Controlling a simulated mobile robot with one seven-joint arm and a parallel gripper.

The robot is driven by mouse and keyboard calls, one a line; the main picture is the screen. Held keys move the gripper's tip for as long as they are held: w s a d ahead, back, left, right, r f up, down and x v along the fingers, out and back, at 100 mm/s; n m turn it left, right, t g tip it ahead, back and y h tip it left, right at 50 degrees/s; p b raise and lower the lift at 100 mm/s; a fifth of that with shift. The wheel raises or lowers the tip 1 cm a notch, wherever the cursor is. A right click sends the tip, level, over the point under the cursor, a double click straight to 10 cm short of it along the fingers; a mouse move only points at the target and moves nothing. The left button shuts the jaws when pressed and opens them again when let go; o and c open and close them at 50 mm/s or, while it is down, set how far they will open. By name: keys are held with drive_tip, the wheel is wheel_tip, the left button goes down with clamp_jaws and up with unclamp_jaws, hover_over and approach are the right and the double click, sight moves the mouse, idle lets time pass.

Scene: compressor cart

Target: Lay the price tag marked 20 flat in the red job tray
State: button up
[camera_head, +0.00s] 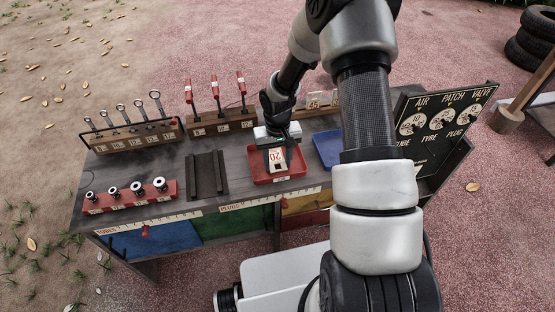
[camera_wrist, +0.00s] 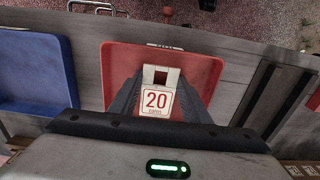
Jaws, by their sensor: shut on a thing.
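The price tag marked 20 (camera_wrist: 157,99) is a white card with a red border and red digits. It also shows in the head view (camera_head: 276,155). My gripper (camera_wrist: 160,95) is shut on the tag, with a dark finger on each side of it. In the head view my gripper (camera_head: 276,146) hangs over the red job tray (camera_head: 297,169). The red tray (camera_wrist: 205,70) lies behind and around the tag in the wrist view. I cannot tell whether the tag touches the tray floor.
A blue tray (camera_head: 328,148) stands right of the red one. A dark grooved block (camera_head: 206,175) lies to its left. Racks of wrenches (camera_head: 133,132), red-handled tools (camera_head: 219,122) and sockets (camera_head: 130,196) stand on the bench. More number tags (camera_head: 314,100) stand at the back.

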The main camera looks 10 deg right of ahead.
drive_tip(key=shift+f, duration=0.15)
drive_tip(key=o, duration=1.1)
wheel_tip(320, 180, up, 18)
drive_tip(key=p, duration=0.2)
drive_tip(key=shift+f, duration=0.25)
